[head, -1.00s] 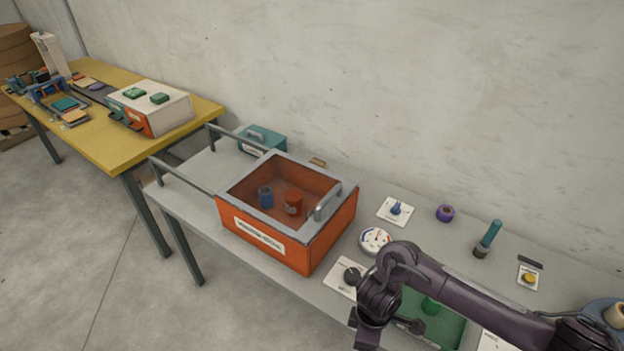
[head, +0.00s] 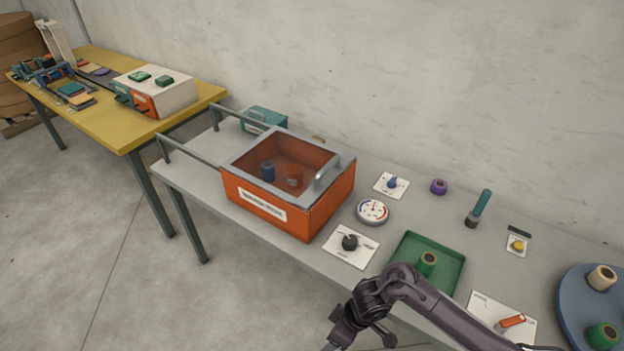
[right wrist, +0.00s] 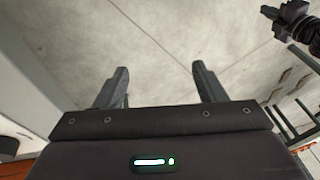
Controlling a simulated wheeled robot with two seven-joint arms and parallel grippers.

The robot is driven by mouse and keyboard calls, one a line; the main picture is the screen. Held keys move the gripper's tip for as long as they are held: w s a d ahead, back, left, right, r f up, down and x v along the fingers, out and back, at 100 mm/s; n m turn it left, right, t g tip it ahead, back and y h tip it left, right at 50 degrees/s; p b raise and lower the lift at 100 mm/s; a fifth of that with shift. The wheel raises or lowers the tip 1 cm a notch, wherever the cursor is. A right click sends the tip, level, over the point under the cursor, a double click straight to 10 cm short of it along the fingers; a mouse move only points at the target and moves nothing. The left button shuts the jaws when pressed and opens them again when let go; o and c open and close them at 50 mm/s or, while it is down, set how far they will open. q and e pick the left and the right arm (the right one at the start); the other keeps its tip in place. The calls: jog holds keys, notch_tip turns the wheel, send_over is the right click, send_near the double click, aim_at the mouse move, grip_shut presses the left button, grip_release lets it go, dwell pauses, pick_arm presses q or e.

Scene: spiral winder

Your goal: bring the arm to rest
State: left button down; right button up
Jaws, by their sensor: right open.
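My right arm (head: 400,292) comes in from the lower right of the head view, in front of the bench's near edge, with its wrist low in the picture. Its fingers are mostly cut off by the frame there. In the right wrist view my right gripper (right wrist: 160,72) is open, its two fingers wide apart with nothing between them, above the bare concrete floor. My left gripper is not in the head view.
The grey bench (head: 205,180) carries an orange box (head: 325,215) with a clear lid, a gauge (head: 373,211), a black knob (head: 350,242), a green tray (head: 447,247) holding a green spool, and a blue disc (head: 575,305). A yellow table (head: 95,125) stands left. Floor lies open in front.

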jog(key=s+d+f+m+t+b, duration=0.1)
jog(key=s+d+f+m, duration=0.15)
jog(key=f, duration=0.45)
jog(key=s+d+f+m+t, duration=0.1)
jog(key=s+f+m, duration=0.15)
jog(key=f, duration=0.45)
jog(key=s+d+f+m+b, duration=0.1)
jog(key=s+d+f+m, duration=0.15)
jog(key=f, duration=0.45)
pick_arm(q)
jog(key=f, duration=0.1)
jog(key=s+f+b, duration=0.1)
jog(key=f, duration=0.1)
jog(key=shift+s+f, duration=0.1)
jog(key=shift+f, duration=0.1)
pick_arm(e)
jog(key=s+d+f+h, duration=0.1)
jog(key=s+d+f, duration=0.2)
jog(key=s, duration=0.4)
jog(key=s+d+f+m+h, duration=0.1)
jog(key=s+d+f, duration=0.3)
jog(key=s, duration=0.4)
jog(key=s+d+f+h, duration=0.1)
jog(key=s+d+f, duration=0.2)
jog(key=s, duration=0.5)
jog(key=shift+d+f+m+g+h, duration=0.15)
jog(key=shift+d+m+g+h, duration=0.25)
jog(key=shift+d, duration=0.15)
jog(key=shift+s, duration=0.1)
